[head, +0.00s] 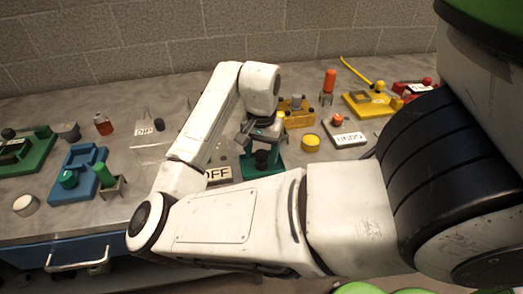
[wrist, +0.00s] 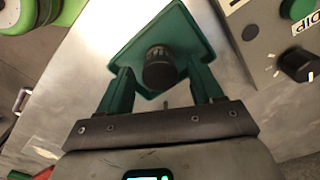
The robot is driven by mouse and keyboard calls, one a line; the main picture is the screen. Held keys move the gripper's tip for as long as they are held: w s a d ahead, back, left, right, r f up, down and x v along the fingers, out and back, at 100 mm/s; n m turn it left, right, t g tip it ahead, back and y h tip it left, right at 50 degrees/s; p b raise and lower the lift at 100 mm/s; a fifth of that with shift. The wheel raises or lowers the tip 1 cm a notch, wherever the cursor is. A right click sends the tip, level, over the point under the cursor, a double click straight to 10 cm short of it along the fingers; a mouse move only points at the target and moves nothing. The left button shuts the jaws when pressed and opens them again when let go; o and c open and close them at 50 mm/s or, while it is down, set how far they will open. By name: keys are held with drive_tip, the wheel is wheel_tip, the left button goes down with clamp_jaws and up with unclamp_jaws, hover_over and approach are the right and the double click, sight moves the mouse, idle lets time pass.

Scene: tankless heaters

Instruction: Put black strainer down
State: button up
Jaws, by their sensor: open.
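The black strainer (wrist: 160,70) looks like a short dark cylinder seen from above in the wrist view. It stands on a green square base (wrist: 180,28) with a raised rim. My gripper (wrist: 159,66) is open, with one finger on each side of the strainer and a visible gap to it on both sides. In the head view my gripper (head: 262,132) is above the green base (head: 277,167), and the black strainer (head: 262,158) shows small below it. My arm hides part of this area.
An OFF sign (head: 218,174) lies left of the green base, and a yellow round piece (head: 310,142) lies to its right. A grey box with a green knob (wrist: 300,9) is at upper right.

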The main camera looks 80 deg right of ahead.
sight(262, 154)
drive_tip(key=shift+r, duration=0.1)
wheel_tip(262, 154, up, 12)
drive_tip(key=p, duration=0.1)
idle(0.4)
idle(0.5)
